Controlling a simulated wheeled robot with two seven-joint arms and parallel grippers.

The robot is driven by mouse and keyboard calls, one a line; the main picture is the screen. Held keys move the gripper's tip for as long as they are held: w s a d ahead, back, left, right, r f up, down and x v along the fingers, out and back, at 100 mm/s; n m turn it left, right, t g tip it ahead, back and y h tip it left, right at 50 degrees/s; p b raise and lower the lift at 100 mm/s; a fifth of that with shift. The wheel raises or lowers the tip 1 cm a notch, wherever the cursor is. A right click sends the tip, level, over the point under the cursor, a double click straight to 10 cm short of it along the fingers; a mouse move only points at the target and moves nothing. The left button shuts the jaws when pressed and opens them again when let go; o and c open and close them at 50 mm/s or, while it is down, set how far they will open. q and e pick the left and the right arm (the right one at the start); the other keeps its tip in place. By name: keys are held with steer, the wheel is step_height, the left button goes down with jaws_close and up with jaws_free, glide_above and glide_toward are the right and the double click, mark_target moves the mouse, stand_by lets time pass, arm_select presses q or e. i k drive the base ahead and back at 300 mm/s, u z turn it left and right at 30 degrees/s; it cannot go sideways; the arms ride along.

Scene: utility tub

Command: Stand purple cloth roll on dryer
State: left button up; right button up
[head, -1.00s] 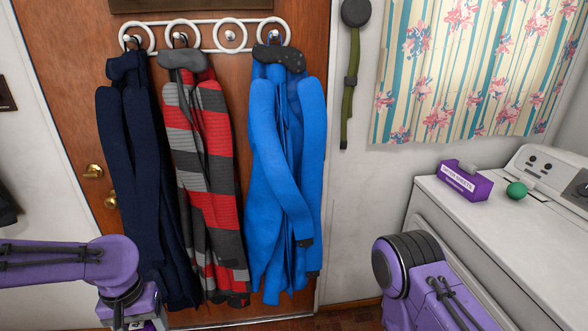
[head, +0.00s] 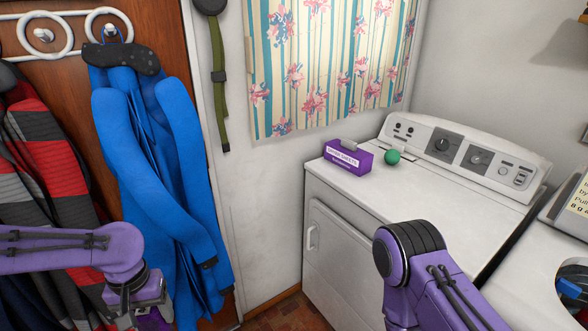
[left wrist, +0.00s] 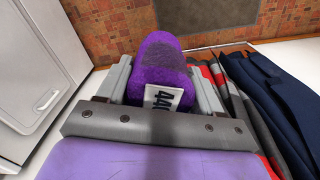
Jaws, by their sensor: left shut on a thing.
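The purple cloth roll (left wrist: 158,48) is between the two grey fingers of my left gripper (left wrist: 160,78) in the left wrist view, with a white tag bearing dark print. In the head view my left gripper (head: 148,300) is at the lower left, in front of the hanging coats, and only a little of the roll (head: 154,320) shows below it. The white dryer (head: 345,240) stands right of centre, apart from the roll; its front also shows at the left of the left wrist view (left wrist: 30,75). My right gripper is out of view; only its purple arm shows.
A purple dryer-sheets box (head: 347,158) and a green ball (head: 392,157) sit at the dryer top's back left. The top's middle looks clear. A blue coat (head: 160,180) hangs behind my left gripper. Another white machine (head: 530,255) stands at the right.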

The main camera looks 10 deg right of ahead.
mark_target(435, 214)
steer(key=z, duration=2.05)
